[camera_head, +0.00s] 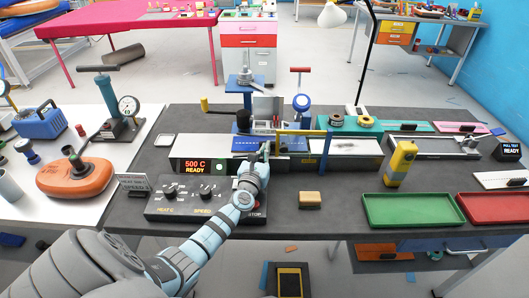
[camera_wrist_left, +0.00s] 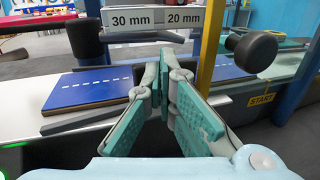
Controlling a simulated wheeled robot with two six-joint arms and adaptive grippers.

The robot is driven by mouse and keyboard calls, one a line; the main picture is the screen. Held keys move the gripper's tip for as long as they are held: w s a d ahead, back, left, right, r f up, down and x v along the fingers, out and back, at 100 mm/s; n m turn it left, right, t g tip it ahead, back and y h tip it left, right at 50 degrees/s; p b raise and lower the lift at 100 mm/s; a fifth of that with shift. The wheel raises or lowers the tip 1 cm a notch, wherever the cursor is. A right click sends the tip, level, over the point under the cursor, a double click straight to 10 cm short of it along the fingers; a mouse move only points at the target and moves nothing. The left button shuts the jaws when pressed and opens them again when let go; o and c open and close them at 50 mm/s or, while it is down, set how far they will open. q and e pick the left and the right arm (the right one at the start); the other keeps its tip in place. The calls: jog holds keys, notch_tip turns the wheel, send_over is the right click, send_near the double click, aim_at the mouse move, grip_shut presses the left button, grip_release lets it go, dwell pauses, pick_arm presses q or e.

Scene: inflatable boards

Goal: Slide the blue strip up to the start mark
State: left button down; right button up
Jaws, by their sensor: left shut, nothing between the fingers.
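The blue strip (camera_wrist_left: 95,88), with a dashed white line along it, lies flat on the pale bed of the bench machine, left of my left gripper in the wrist view. The yellow start mark (camera_wrist_left: 262,99), lettered START, is on the right in the wrist view, beyond a yellow post. My left gripper (camera_wrist_left: 168,88) is shut and empty between strip and mark; in the head view it (camera_head: 264,151) is over the machine. Whether it touches the strip's end is unclear. My right gripper is out of view.
A sign reading 30 mm and 20 mm (camera_wrist_left: 153,20) hangs above the fingers. The control box (camera_head: 205,198) is under my arm. A yellow tool (camera_head: 401,163) and green tray (camera_head: 412,210) are farther right.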

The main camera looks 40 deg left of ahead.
pick_arm(q)
jog(key=shift+w+d+r, duration=0.3)
jog(key=shift+w+d, duration=0.1)
jog(key=shift+w, duration=0.2)
jog(key=shift+w+d, duration=0.25)
jog(key=shift+s+a, duration=0.1)
jog(key=shift+a, duration=0.05)
jog(key=shift+s+d+f+p, duration=0.25)
jog(key=shift+s+d+p, duration=0.15)
jog(key=shift+s+p, duration=0.15)
jog(key=v, duration=0.2)
jog(key=p+v, duration=0.1)
jog(key=v, duration=0.4)
jog(key=shift+s+a+r, duration=0.35)
jog(key=v, duration=0.2)
jog(key=d+v, duration=0.1)
jog(key=v, duration=0.1)
jog(key=shift+s+d+f+p, duration=0.1)
jog(key=shift+s+f+p, duration=0.05)
jog(key=shift+p, duration=0.15)
jog(key=shift+s, duration=0.25)
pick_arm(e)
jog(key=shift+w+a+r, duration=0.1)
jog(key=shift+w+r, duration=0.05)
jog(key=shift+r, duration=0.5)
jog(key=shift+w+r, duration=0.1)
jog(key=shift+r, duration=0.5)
